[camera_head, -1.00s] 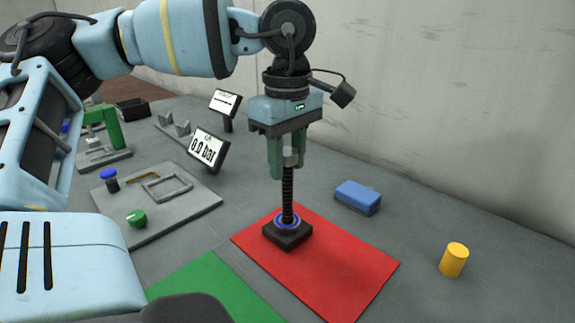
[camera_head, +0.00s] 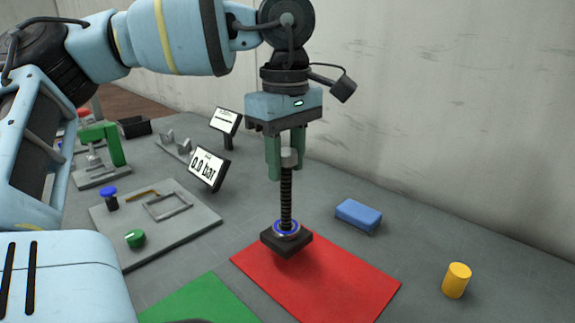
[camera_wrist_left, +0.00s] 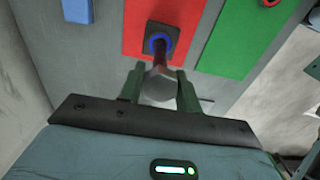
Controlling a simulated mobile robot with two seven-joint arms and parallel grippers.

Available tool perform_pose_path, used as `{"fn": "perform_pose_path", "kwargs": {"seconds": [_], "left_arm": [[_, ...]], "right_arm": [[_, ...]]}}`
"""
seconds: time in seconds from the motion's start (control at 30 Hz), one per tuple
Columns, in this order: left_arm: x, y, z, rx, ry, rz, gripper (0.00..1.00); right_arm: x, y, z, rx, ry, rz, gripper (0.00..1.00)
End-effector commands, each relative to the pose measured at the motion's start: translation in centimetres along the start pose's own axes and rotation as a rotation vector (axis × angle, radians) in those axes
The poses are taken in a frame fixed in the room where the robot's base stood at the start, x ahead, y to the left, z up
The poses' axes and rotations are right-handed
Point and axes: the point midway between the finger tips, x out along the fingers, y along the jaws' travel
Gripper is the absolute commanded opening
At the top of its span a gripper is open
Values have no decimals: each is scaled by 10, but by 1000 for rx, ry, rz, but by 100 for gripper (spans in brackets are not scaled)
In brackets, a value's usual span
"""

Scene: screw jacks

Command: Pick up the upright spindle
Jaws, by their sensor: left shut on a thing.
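The upright spindle (camera_head: 286,195) is a dark threaded rod with a pale grey head, standing vertical in a dark square base (camera_head: 286,241) with a blue ring. My left gripper (camera_head: 287,165) points down, with its green fingers shut on the head. The base hangs with the spindle and appears slightly above the far left part of the red mat (camera_head: 335,284). In the left wrist view, the head (camera_wrist_left: 158,87) sits between the two fingers, with the blue ring and base beyond it. My right gripper is not in view.
A blue block (camera_head: 358,215) and a yellow cylinder (camera_head: 456,280) stand to the right. A green mat (camera_head: 200,303) lies at the front left. A grey board (camera_head: 185,225) with small parts and a gauge display (camera_head: 208,168) are left. A wall runs behind.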

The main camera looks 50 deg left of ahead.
Motion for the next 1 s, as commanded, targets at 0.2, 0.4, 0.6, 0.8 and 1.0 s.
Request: {"fn": "perform_pose_path", "kwargs": {"seconds": [0.2, 0.4, 0.6, 0.8, 1.0], "left_arm": [[-3, -20, 5, 2, -2, 4, 0], [-6, -53, 12, 3, -1, 5, 0], [-10, -96, 22, 3, -1, 6, 0], [-12, -127, 29, 1, 0, 5, 0], [-14, -145, 34, 1, -1, 3, 0]], "right_arm": [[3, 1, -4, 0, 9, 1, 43], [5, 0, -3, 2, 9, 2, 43], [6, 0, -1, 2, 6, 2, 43], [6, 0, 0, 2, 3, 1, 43], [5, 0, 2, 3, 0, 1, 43]]}}
